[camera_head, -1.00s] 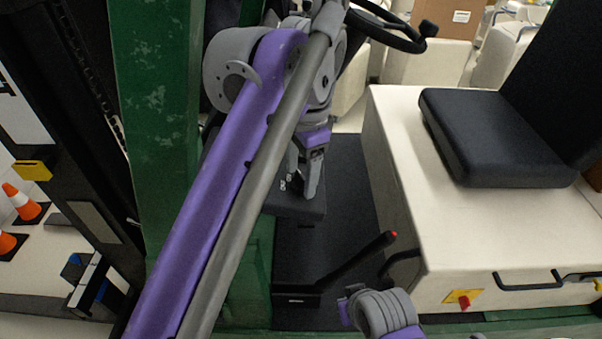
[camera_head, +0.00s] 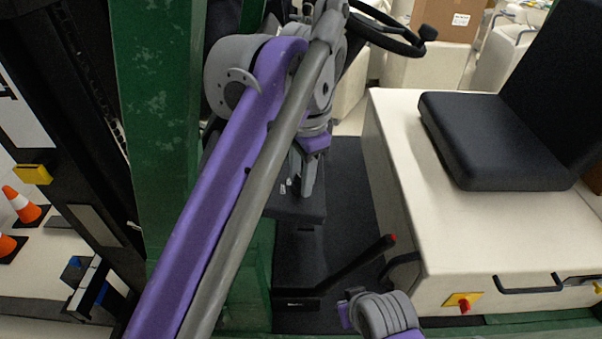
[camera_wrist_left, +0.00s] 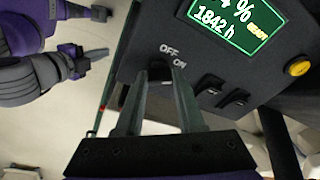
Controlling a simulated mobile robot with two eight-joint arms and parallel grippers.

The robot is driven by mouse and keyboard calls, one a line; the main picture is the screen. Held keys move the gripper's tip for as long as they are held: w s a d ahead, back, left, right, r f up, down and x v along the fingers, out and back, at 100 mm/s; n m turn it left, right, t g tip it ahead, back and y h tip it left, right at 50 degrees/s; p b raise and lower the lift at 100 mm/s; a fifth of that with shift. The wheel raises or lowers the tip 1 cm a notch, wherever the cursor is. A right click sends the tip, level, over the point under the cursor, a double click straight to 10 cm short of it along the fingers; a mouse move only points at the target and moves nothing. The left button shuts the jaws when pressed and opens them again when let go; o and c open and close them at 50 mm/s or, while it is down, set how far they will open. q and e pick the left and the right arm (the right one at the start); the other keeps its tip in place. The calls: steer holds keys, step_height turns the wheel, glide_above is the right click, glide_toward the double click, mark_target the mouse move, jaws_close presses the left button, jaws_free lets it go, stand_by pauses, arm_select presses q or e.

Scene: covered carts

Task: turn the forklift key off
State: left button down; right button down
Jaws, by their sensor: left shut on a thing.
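The forklift key (camera_wrist_left: 160,72) is a small dark piece on the black dash panel, beside the white OFF and ON labels, seen in the left wrist view. My left gripper (camera_wrist_left: 160,82) has its two grey fingers on either side of it and is shut on it. The fingers partly hide the key, so its exact angle is hard to read. In the head view my left gripper (camera_head: 306,192) points down at the dash panel (camera_head: 290,207), and the key itself is hidden there. Part of my right arm (camera_head: 380,312) shows at the bottom; its jaw state is unclear.
A lit green display (camera_wrist_left: 228,22), dark rocker switches (camera_wrist_left: 222,92) and a yellow button (camera_wrist_left: 299,67) sit near the key. A steering wheel (camera_head: 385,32), a red-tipped lever (camera_head: 355,262), a black seat (camera_head: 500,140) and a red knob (camera_head: 464,302) are around the cab.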

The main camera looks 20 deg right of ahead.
arm_select(q)
steer(key=n+p, duration=0.1)
steer(key=n, duration=0.1)
steer(key=shift+r+n+t, duration=0.15)
steer(key=shift+n+t, duration=0.15)
steer(key=n+p, duration=0.2)
steer(key=n, duration=0.1)
steer(key=shift+y, duration=0.3)
steer(key=n+p, duration=0.1)
steer(key=n, duration=0.2)
steer(key=shift+t, duration=0.4)
steer(key=shift+d+n+y+p, duration=0.1)
steer(key=shift+n+y+p, duration=0.4)
steer(key=shift+n, duration=0.9)
arm_select(e)
steer(key=w+r, duration=0.3)
steer(key=r, duration=0.4)
steer(key=shift+r+t, duration=0.3)
steer(key=shift+r, duration=0.1)
steer(key=shift+w, duration=0.1)
arm_select(q)
steer(key=c, duration=0.5)
jaws_free()
steer(key=shift+s, duration=0.1)
